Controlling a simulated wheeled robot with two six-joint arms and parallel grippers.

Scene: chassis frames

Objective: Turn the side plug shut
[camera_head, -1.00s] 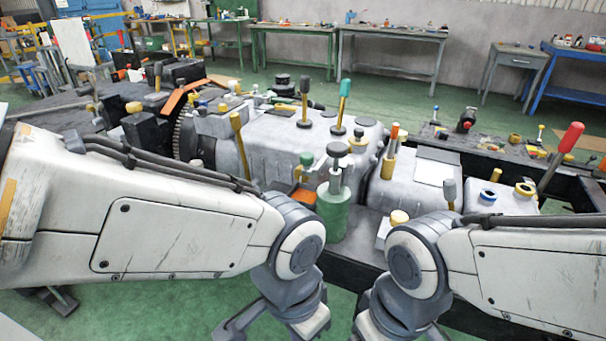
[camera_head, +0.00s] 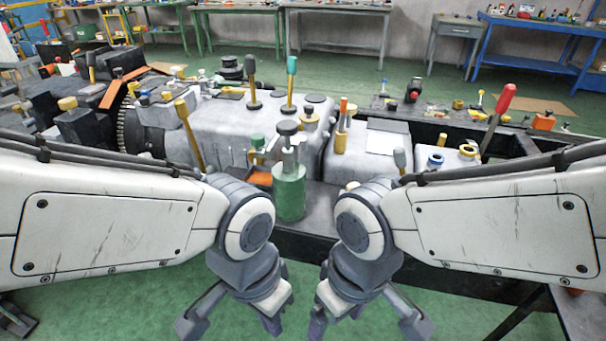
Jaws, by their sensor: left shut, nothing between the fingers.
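I cannot make out which fitting is the side plug. The grey gearbox housing (camera_head: 215,122) lies across the middle with several handles and knobs on top, and its near side is partly hidden by my arms. A yellow lever (camera_head: 189,132) leans at its left end. My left gripper (camera_head: 234,322) hangs low in front of the housing, pointing down over the green floor, shut and empty. My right gripper (camera_head: 367,322) hangs beside it on the right, also apart from the housing. Its fingertips run to the bottom edge, so its opening is unclear.
A green cylinder (camera_head: 289,192) with a grey-capped top stands between my arms. A red-handled lever (camera_head: 499,117) rises at right from the dark chassis frame (camera_head: 510,145). Workbenches line the back wall. Green floor (camera_head: 120,310) is free below my arms.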

